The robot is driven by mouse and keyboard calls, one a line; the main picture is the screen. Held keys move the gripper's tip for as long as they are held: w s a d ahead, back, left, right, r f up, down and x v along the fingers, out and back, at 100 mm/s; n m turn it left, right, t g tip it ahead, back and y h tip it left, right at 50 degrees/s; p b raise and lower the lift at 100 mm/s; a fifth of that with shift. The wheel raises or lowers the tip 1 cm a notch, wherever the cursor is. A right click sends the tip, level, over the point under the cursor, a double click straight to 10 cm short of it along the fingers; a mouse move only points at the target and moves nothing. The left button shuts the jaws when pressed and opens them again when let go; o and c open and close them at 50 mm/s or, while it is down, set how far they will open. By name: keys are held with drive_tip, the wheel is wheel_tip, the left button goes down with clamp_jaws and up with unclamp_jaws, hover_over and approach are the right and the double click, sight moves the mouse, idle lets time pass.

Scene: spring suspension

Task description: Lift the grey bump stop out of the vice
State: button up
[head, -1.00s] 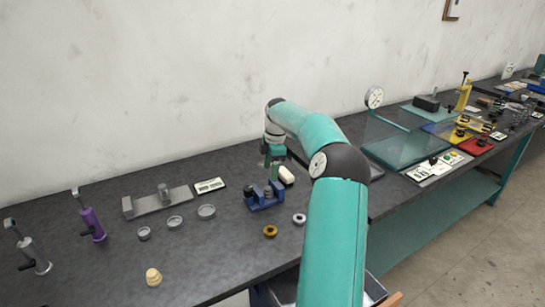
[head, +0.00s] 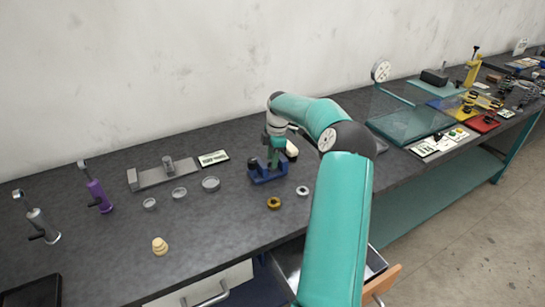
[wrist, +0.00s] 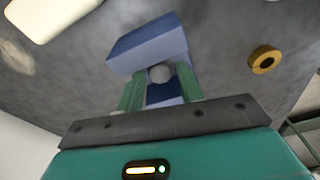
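The blue vice (head: 262,178) stands on the dark bench top, and its blue jaws (wrist: 148,44) fill the middle of the wrist view. The grey bump stop (wrist: 160,74) shows as a small rounded grey top between the jaws. My gripper (wrist: 160,78) is down at the vice, with one green finger on each side of the bump stop. The fingers are very close to it, but I cannot tell whether they press on it. In the head view my gripper (head: 274,164) hides the bump stop.
A gold ring (head: 274,203) and a pale grey ring (head: 303,190) lie in front of the vice. Several grey cups (head: 180,194) and a grey fixture (head: 150,178) are to the left.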

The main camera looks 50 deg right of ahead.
drive_tip(key=shift+o, duration=1.4)
drive_tip(key=c, duration=0.4)
drive_tip(key=shift+a, duration=0.2)
drive_tip(key=shift+r, duration=0.1)
drive_tip(key=shift+r, duration=3.45)
